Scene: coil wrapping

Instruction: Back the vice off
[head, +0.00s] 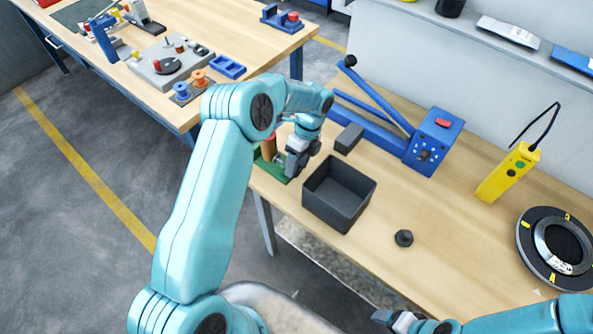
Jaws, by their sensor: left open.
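A low green fixture (273,167) sits at the left edge of the near bench, with a reddish-brown cylinder (268,147) standing on it. It looks like the vice, but my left gripper hides much of it. My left gripper (293,165) is open, pointing down right beside the cylinder and over the fixture's right side. I cannot tell whether it touches either one. My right gripper (392,318) is low at the bottom edge, away from the fixture; its jaws are too small to read.
A dark open bin (338,212) stands just right of the fixture. Behind it are a dark block (349,138) and a blue lever machine (434,142). A black nut-like part (403,238), yellow pendant (508,172) and black ring (530,240) lie rightward.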

